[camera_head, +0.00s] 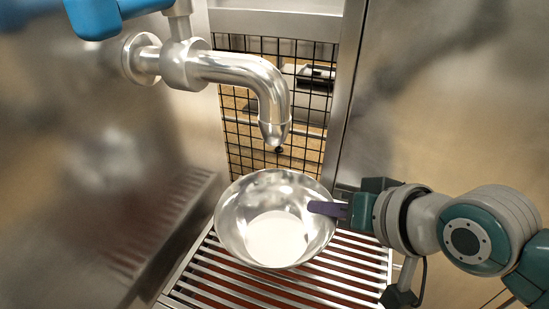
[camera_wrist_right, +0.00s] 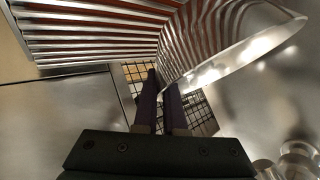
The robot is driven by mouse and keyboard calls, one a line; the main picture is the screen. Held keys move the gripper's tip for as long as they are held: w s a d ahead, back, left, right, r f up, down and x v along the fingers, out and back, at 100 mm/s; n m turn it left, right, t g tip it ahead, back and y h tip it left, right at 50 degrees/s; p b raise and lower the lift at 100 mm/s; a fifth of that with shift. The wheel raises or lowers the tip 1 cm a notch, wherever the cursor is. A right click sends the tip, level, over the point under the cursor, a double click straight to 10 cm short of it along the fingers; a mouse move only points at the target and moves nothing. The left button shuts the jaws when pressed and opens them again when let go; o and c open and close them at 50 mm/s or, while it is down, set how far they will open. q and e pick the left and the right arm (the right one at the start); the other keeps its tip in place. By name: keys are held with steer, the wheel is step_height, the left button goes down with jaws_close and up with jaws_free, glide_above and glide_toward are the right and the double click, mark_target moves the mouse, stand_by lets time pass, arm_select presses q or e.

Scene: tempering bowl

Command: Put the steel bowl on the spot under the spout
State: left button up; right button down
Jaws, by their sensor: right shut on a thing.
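The steel bowl (camera_head: 235,220) is upright, open side up, below and in front of the steel spout (camera_head: 272,105). The spout's mouth hangs over the far part of the bowl, with a clear gap above the rim. My right gripper (camera_head: 327,209) is shut on the bowl's right rim, its purple fingers over the edge. In the right wrist view the fingers (camera_wrist_right: 161,85) pinch beside the shiny bowl wall (camera_wrist_right: 225,40). I cannot tell whether the bowl touches the slatted grate (camera_head: 275,292) beneath it. Any marked spot is hidden or not visible. My left gripper is out of view.
A black wire mesh (camera_head: 305,130) stands behind the spout. Steel walls rise on the left (camera_head: 100,150) and right (camera_head: 450,90) of the grate. A blue handle (camera_head: 110,12) sits above the spout. Bare slats show in front of the bowl.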

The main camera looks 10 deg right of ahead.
step_height(320, 180, down, 4)
steer(key=shift+r+b, duration=0.1)
steer(key=shift+b, duration=0.8)
steer(key=c, duration=1)
jaws_free()
